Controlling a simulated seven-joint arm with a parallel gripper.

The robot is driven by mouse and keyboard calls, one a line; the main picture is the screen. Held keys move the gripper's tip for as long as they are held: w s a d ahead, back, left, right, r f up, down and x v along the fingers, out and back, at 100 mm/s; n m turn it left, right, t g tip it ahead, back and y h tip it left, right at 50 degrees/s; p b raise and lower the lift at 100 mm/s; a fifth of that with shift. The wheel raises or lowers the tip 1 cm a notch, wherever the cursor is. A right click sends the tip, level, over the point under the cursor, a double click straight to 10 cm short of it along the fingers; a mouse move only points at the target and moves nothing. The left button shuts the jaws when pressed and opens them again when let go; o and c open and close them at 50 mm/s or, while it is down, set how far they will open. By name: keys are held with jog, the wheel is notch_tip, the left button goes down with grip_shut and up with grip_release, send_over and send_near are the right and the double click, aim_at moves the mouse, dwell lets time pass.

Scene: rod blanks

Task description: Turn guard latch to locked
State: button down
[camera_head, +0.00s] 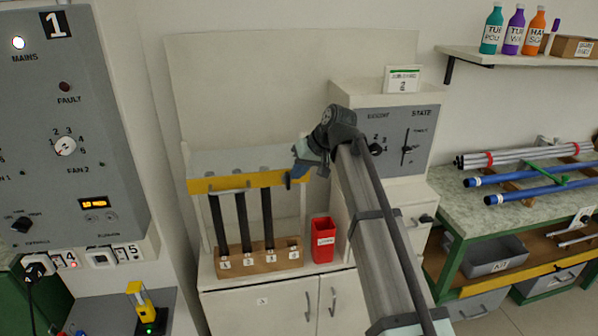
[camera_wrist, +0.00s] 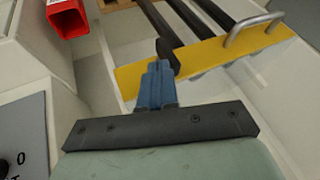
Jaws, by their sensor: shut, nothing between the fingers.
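The guard is a clear panel with a yellow bar (camera_head: 236,182) and a metal handle, in front of the rod rack. A small dark piece at the bar's right end (camera_head: 288,181) looks like the guard latch; in the wrist view it is a dark block (camera_wrist: 167,58) at the yellow bar (camera_wrist: 205,58). My gripper (camera_head: 297,172) is shut and empty, with its blue fingertips (camera_wrist: 158,68) right at the dark block. I cannot tell if they touch it. The latch's locked or unlocked marking is not readable.
Several dark rods (camera_head: 241,222) stand in a wooden block (camera_head: 258,258) behind and below the bar. A red bin (camera_head: 322,240) stands to the right. A grey control panel (camera_head: 408,140) is behind my arm, and the cabinet (camera_head: 280,302) is below.

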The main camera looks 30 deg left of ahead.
aim_at(286, 174)
jog(key=shift+s+a+r+t+h, duration=0.15)
jog(key=shift+t+h, duration=0.15)
jog(key=shift+t, duration=0.1)
jog(key=shift+s+a+r+n+t+h, duration=0.15)
jog(key=shift+s+a+n+t+h, duration=0.15)
jog(key=shift+t+h, duration=0.25)
jog(key=shift+s+a+r+n+t+h, duration=0.1)
jog(key=shift+s+a+n+t+h, duration=0.15)
jog(key=shift+t+h, duration=0.3)
jog(key=t+h, duration=0.1)
jog(key=s+a+n+t+h, duration=0.1)
jog(key=t+h, duration=0.1)
jog(key=shift+s+a, duration=0.2)
jog(key=t+h, duration=0.1)
jog(key=t, duration=0.1)
jog(key=s+a+f+n+t+h, duration=0.1)
jog(key=h, duration=0.1)
jog(key=shift+s+a+t+h, duration=0.15)
jog(key=shift+t+h, duration=0.15)
jog(key=shift+t, duration=0.1)
jog(key=shift+s+a+f, duration=0.3)
jog(key=shift+s+f, duration=0.05)
jog(key=shift+f, duration=0.1)
jog(key=shift+r, duration=0.1)
